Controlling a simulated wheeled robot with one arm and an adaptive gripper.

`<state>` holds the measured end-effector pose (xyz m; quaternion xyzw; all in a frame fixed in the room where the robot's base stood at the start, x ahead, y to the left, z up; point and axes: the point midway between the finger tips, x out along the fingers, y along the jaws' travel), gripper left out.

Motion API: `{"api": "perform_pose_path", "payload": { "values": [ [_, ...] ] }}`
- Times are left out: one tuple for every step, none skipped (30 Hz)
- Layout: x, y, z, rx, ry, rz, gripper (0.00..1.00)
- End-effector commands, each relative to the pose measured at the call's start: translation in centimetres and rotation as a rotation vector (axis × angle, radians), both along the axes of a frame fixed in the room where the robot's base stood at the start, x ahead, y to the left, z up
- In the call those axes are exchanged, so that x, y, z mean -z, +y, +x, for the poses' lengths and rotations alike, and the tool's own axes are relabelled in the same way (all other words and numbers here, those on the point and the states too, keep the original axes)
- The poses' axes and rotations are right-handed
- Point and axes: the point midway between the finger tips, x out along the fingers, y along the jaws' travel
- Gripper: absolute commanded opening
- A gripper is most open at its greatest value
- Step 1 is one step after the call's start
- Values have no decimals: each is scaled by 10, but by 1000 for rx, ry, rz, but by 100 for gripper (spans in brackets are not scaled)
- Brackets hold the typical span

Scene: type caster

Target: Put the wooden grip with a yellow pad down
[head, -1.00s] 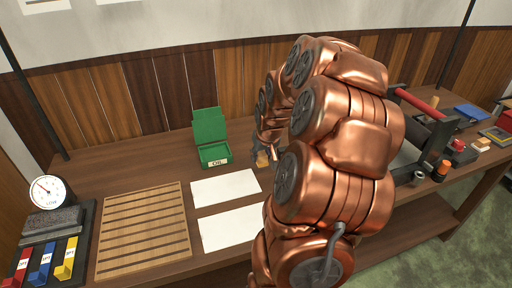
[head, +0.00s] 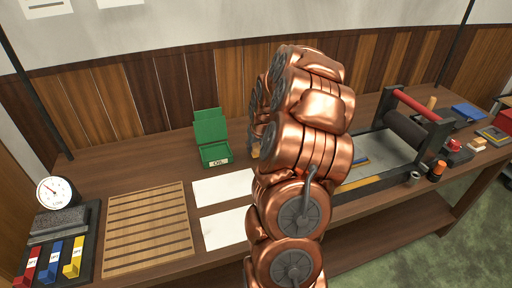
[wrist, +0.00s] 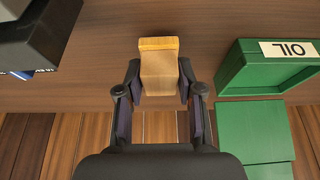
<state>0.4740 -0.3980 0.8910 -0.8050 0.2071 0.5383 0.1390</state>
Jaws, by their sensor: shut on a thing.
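The wooden grip (wrist: 160,75) with its yellow pad (wrist: 158,43) is between the two fingers of my gripper (wrist: 160,83) in the wrist view. The fingers are closed against its sides, and the yellow pad points away from the palm. The grip is over the brown bench top; I cannot tell whether it touches the wood. In the head view my copper arm hides my gripper and nearly all of the grip.
A green OIL box (head: 215,154) with its lid up stands close beside the grip; it also shows in the wrist view (wrist: 262,68). White sheets (head: 222,188), a slatted wooden rack (head: 148,230) and a roller press (head: 408,130) are on the bench.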

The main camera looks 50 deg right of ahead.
Motion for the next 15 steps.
{"api": "perform_pose_path", "payload": {
  "values": [
    [4, 0, 0, 0, 2, 1, 0],
    [7, 0, 0, 0, 2, 1, 0],
    [10, 1, 0, -1, 1, 1, 0],
    [12, 1, -1, -1, 1, 1, 0],
    [13, 1, 0, -1, 1, 1, 0],
    [14, 1, 0, -1, 1, 0, 0],
    [14, 0, 0, -1, 0, 0, 0],
    [14, 0, 0, -1, 0, 0, 0],
    [13, 0, 0, -1, -1, -1, 0],
    [13, 0, 0, -1, -1, -1, 0],
    [13, 0, 0, -1, -1, -1, 0],
    [14, 0, 0, -1, -1, -1, 0],
    [15, 0, 0, -1, -1, -1, 0],
    [16, 0, 0, -1, -1, -1, 0],
    [17, 0, 0, -1, -1, -1, 0]
  ]
}}
